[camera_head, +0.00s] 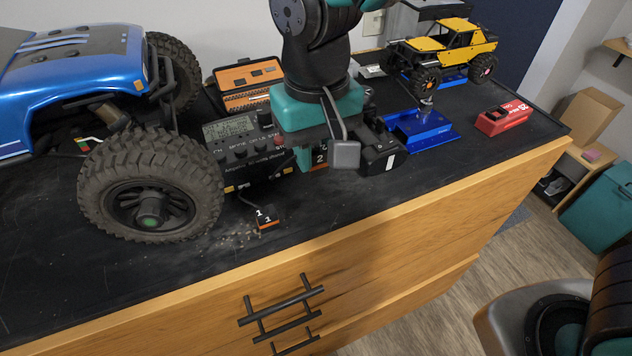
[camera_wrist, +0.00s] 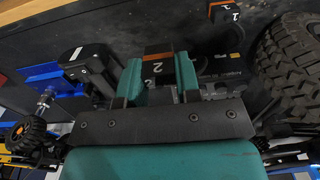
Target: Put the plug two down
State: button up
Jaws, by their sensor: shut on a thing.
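Plug two (camera_head: 319,156), a small black and orange block marked 2, is between the fingers of my gripper (camera_head: 312,165). In the wrist view plug two (camera_wrist: 157,64) shows between the two teal fingers of my gripper (camera_wrist: 160,78), which is shut on it. In the head view my gripper hangs in front of the charger (camera_head: 243,140), and its body hides part of the plug. Whether the plug touches the charger or the bench is hard to tell. Plug one (camera_head: 267,217) lies on the black mat to the left and nearer the front; it also shows in the wrist view (camera_wrist: 224,14).
A big blue crawler (camera_head: 150,195) stands at the left. A black device (camera_head: 380,158) sits right of my gripper, then a blue stand (camera_head: 425,130), a red battery (camera_head: 503,118) and a yellow crawler (camera_head: 450,52). The front strip of the mat (camera_head: 350,200) is clear.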

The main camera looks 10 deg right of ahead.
aim_at(318, 148)
notch_tip(318, 148, down, 8)
jog(key=shift+f+p, duration=0.1)
jog(key=shift+p, duration=0.3)
jog(key=shift+f, duration=0.1)
jog(key=o, duration=0.9)
notch_tip(318, 148, up, 12)
jog(key=shift+r+b, duration=0.2)
jog(key=shift+b, duration=0.5)
jog(key=s+d+n+y, duration=0.4)
jog(key=s+d, duration=0.6)
jog(key=s, duration=0.1)
jog(key=shift+r, duration=0.45)
